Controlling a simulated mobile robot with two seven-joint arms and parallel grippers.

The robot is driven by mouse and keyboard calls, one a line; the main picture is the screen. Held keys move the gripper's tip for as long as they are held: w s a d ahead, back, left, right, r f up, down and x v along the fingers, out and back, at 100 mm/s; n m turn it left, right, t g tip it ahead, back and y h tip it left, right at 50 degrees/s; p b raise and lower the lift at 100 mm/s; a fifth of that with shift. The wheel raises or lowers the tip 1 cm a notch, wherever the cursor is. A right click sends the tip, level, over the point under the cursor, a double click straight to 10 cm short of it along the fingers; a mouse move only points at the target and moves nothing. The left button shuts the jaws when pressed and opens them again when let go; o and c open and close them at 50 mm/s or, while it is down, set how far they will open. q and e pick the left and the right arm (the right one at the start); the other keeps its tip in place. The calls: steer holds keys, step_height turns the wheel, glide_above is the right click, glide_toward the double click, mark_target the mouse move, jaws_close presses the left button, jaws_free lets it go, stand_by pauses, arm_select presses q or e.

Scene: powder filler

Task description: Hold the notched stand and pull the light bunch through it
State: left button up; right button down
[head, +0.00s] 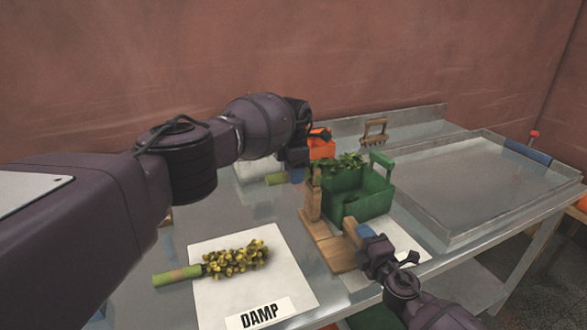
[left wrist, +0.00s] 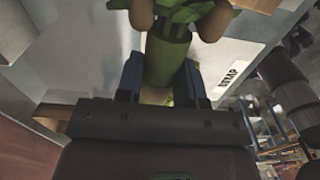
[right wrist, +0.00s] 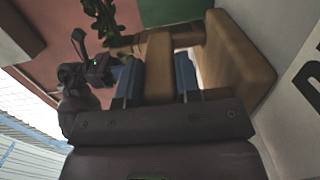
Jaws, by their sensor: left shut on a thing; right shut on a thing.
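The wooden notched stand (head: 325,240) has a flat base and an upright with two round-topped prongs. My right gripper (head: 369,238) is shut on its wooden grip post, which shows between the blue fingers in the right wrist view (right wrist: 158,62). A leafy green bunch (head: 345,163) lies with its stem in the notch, its leaves on the far right side over the caddy. My left gripper (head: 297,172) is shut on its light green handle (head: 276,179). In the left wrist view, the handle (left wrist: 168,62) sits between the fingers and leaves show between the prongs.
A yellow-leaved bunch (head: 235,260) lies on a white card labelled DAMP (head: 215,300). A green caddy (head: 375,202) stands close behind the stand. An orange object (head: 321,150) and a small wooden frame (head: 375,130) stand farther back. A shallow metal tray (head: 480,190) is at the right.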

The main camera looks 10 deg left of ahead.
mark_target(270, 175)
arm_select(q)
steer(key=shift+f, duration=0.5)
steer(key=shift+s+a, duration=0.5)
steer(key=shift+a, duration=0.45)
steer(key=shift+s+a, duration=0.45)
steer(key=shift+a, duration=0.55)
steer(key=shift+s+a, duration=0.5)
steer(key=shift+a, duration=0.45)
arm_select(e)
steer(key=shift+d, duration=0.1)
arm_select(q)
steer(key=s+a, duration=0.4)
steer(key=a, duration=0.3)
steer(key=shift+a, duration=0.25)
steer(key=shift+s+a, duration=0.1)
steer(key=shift+r, duration=0.1)
step_height(270, 175, up, 7)
steer(key=s+a, duration=0.1)
steer(key=shift+a, duration=0.4)
stand_by(0.4)
